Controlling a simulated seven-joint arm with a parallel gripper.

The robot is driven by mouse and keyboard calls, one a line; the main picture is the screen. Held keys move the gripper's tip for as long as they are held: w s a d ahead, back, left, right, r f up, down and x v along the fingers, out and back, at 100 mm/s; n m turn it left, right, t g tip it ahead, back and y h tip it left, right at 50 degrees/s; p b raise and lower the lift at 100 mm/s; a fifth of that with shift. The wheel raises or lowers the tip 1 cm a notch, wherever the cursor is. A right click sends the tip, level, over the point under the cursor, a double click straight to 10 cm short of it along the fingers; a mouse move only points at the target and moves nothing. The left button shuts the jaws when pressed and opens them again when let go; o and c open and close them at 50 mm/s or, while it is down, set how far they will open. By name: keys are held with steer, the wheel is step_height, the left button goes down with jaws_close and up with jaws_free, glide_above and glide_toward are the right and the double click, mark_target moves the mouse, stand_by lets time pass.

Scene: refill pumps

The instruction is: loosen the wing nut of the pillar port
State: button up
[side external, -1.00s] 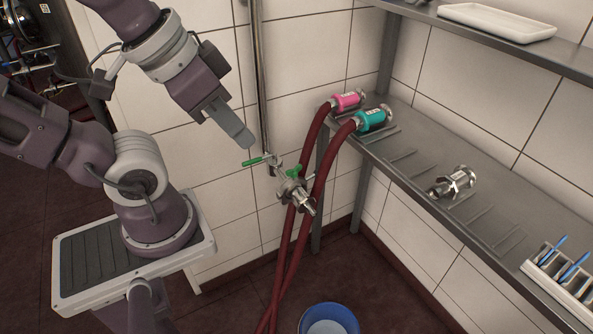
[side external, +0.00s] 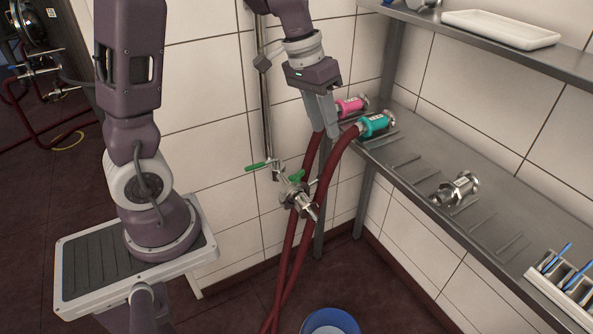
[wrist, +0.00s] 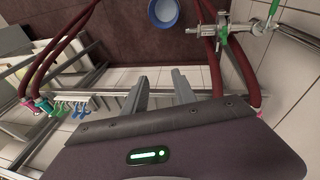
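The pillar port (side external: 297,190) is a metal fitting with green handles on the vertical pipe against the tiled wall. Its open end points down and to the right in the side view. It also shows in the wrist view (wrist: 222,27) at the upper right. I cannot clearly make out its wing nut at this size. My gripper (side external: 325,130) points down above and slightly right of the port, apart from it. In the wrist view its two fingers (wrist: 160,76) are spread with nothing between them.
Two dark red hoses (side external: 338,185) run beside the port, with pink (side external: 350,105) and teal (side external: 374,124) end fittings on the steel shelf (side external: 410,165). A loose metal fitting (side external: 455,188) lies farther along the shelf. A blue bucket (side external: 331,323) stands on the floor below.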

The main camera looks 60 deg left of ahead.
steer(key=w+a+f, duration=0.3)
steer(key=a+f, duration=0.3)
steer(key=f, duration=0.1)
steer(key=g+y, duration=0.2)
glide_above(297, 172)
steer(key=f, duration=1)
steer(key=shift+d+f, duration=0.25)
steer(key=shift+d, duration=0.05)
steer(key=f, duration=0.7)
steer(key=shift+s+a, duration=0.1)
steer(key=shift+a, duration=0.2)
steer(key=shift+f, duration=0.4)
jaws_close()
